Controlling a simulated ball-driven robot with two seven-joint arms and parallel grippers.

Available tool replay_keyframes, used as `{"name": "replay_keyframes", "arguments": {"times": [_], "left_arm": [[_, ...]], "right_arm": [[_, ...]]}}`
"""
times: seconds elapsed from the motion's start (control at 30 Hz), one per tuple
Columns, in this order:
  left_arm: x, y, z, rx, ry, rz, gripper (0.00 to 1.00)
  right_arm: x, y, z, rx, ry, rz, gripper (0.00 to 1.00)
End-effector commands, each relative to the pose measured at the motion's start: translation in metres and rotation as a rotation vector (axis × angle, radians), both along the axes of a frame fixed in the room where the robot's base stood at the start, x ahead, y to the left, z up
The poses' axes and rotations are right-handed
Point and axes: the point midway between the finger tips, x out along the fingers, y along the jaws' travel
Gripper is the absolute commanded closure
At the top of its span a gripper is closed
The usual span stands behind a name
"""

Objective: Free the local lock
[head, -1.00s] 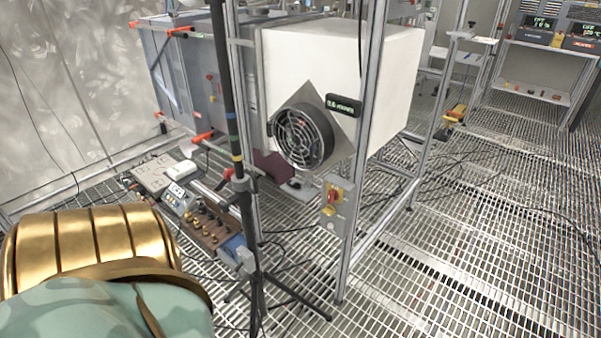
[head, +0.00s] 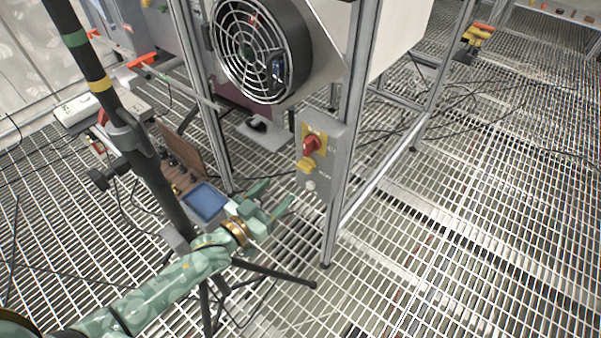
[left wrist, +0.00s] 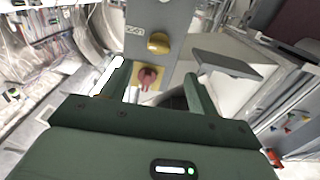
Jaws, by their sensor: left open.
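A grey switch box (head: 337,165) is fixed to an upright of the steel frame. In the head view it carries a red knob (head: 311,144) on a yellow plate, with a yellow piece (head: 306,165) just below the knob, probably the local lock. My left gripper (head: 276,196) is open and empty, to the lower left of the box and apart from it. In the left wrist view the red knob (left wrist: 147,77) shows between the open fingers (left wrist: 160,88), with the yellow piece (left wrist: 158,43) above it. My right gripper is not in view.
A black tripod pole (head: 130,130) stands close to my left arm, its legs spread over the grating floor. A round fan (head: 255,50) sits above left of the box. The frame upright (head: 350,130) borders the box. Open grating lies to the right.

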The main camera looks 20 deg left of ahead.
Motion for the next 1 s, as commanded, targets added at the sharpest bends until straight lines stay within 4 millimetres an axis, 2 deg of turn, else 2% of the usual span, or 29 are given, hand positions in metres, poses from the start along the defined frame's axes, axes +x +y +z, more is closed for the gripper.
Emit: {"name": "replay_keyframes", "arguments": {"times": [0.03, 0.2, 0.4, 0.57, 0.83, 1.0], "left_arm": [[0.014, -0.006, -0.005, -0.003, 0.001, 0.000, 0.40], [0.053, -0.019, -0.006, 0.000, 0.002, 0.000, 0.40], [0.083, -0.031, -0.005, 0.000, 0.004, 0.000, 0.40], [0.093, -0.034, -0.003, 0.001, 0.004, 0.000, 0.40], [0.094, -0.034, -0.002, 0.001, 0.004, 0.000, 0.40], [0.094, -0.034, -0.002, 0.001, 0.004, 0.000, 0.85]], "right_arm": [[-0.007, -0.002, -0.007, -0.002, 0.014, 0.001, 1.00], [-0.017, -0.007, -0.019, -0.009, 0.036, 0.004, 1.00], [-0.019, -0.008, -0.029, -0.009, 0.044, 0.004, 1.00], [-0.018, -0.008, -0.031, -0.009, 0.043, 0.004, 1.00], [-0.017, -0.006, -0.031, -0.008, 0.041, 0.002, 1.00], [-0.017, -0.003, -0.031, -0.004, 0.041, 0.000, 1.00]]}}
